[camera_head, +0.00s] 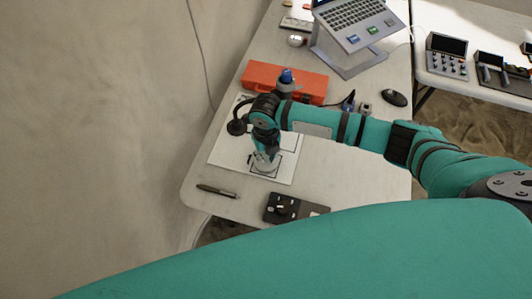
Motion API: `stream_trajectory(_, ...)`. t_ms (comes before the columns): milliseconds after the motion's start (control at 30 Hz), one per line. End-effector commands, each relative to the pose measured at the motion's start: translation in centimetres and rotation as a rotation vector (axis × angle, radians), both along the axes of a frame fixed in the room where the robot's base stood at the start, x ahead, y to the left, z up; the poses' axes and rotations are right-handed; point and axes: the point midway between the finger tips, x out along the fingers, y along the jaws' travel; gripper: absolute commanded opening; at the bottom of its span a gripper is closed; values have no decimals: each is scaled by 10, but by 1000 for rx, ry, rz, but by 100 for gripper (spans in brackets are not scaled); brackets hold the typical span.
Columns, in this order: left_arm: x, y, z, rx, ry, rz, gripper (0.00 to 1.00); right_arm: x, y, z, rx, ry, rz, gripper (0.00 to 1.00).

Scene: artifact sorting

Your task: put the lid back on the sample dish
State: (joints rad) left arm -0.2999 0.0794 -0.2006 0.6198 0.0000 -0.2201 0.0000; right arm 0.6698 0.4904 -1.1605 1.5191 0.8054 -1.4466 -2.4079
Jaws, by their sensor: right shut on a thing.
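My right arm comes in from the right, and its gripper (266,154) points down over the white sheet (226,152) on the table. It is shut on a small pale, clear-looking round piece (264,165), which looks like the lid. The piece is at a black-outlined square on the sheet. The gripper covers part of it, and I cannot tell the dish apart from the lid or whether the two touch. My left gripper is not in view.
An orange case (262,77) lies behind the sheet. A pen (218,191) and a black socketed block (283,208) lie near the front edge. A laptop (352,20) on a stand and a mouse (395,98) are at the back right. Bare tabletop shows right of the sheet.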

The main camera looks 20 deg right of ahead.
Motion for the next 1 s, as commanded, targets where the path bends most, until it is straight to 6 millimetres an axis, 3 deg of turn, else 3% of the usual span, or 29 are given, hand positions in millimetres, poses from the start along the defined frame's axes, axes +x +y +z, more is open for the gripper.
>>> stream_trajectory(333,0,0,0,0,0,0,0,0,0,0,0,0,0,0)
stream_trajectory(367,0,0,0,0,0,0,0,0,0,0,0,0,1,16)
stream_trajectory(533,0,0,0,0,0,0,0,0,0,0,0,0,1,38)
stream_trajectory(733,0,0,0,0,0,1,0,0,0,0,0,0,1,41)
stream_trajectory(900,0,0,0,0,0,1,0,0,0,0,0,0,0,62)
stream_trajectory(1000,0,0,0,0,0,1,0,0,0,0,0,0,0,64)
